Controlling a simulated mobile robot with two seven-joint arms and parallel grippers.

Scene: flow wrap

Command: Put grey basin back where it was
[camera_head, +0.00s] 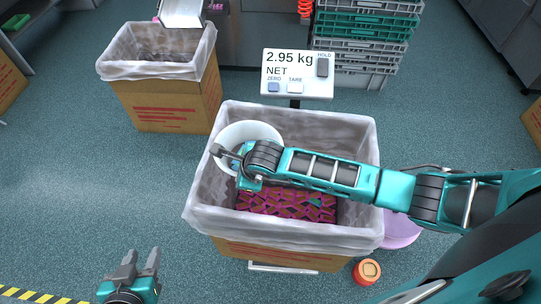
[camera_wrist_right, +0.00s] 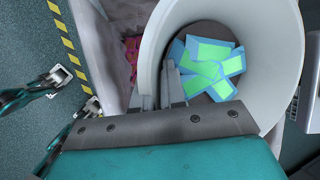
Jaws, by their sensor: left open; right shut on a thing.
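The grey basin (camera_head: 240,131), pale grey and round, is held over the left part of the lined carton (camera_head: 357,135). In the right wrist view the basin (camera_wrist_right: 279,65) looks tilted, and several blue-and-green packets (camera_wrist_right: 210,65) lie inside it. My right gripper (camera_head: 228,160) is shut on the basin's near wall; its fingers (camera_wrist_right: 172,85) show at the rim in the wrist view. My left gripper (camera_head: 138,264) is open and empty at the lower left, away from the carton. My right forearm hides part of the carton.
Several magenta packets (camera_head: 285,203) lie in the carton. A scale display (camera_head: 297,84) behind it reads 2.95 kg. Another lined carton (camera_head: 160,80) stands back left, with stacked crates (camera_head: 350,60) back right. A lilac tub (camera_head: 402,232) and an orange round item (camera_head: 367,271) are at right.

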